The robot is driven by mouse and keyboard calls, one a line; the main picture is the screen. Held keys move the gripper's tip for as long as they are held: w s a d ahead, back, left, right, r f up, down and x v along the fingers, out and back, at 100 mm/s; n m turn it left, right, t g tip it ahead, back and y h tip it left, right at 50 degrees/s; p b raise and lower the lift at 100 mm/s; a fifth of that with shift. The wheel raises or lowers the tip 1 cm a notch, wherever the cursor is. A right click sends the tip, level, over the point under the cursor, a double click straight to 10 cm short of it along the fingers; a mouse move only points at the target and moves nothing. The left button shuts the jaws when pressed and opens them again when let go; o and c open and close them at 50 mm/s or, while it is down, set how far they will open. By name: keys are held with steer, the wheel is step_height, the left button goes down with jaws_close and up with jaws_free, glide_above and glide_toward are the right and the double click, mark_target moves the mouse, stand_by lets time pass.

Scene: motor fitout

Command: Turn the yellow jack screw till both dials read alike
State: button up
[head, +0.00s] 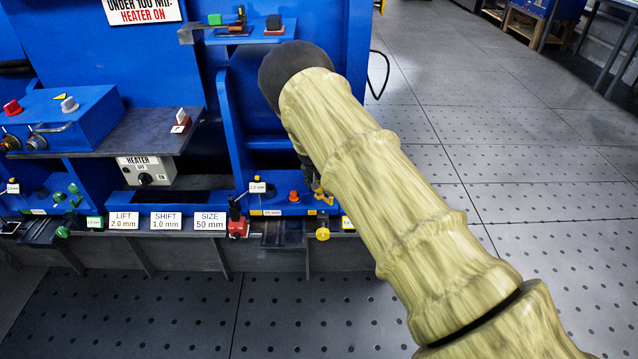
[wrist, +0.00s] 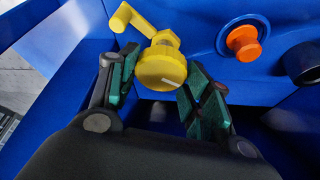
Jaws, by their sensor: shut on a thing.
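A yellow jack screw (wrist: 161,68), a round knob with a white line on its face and a yellow crank arm beside it, sits between my gripper's green fingers in the wrist view. My gripper (wrist: 160,82) is shut on the knob, one finger on each side. In the head view, yellow parts (head: 324,196) show just below my gripper (head: 311,178), which is partly hidden by my arm. Another round yellow knob (head: 322,234) is on the bench front below. I cannot make out two dial readings; a small white display (head: 257,187) is too small to read.
An orange button (wrist: 243,41) and a black round part (wrist: 302,63) are close beside the knob. Blue walls (head: 231,130) stand near my gripper. Open floor (head: 500,160) lies to the right.

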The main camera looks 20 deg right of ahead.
steer(key=o, duration=1)
steer(key=shift+o, duration=0.2)
steer(key=shift+r, duration=0.1)
steer(key=v, duration=1.1)
steer(key=shift+a+r, duration=0.2)
steer(key=shift+r, duration=0.15)
steer(key=shift+s, duration=0.1)
stand_by(0.5)
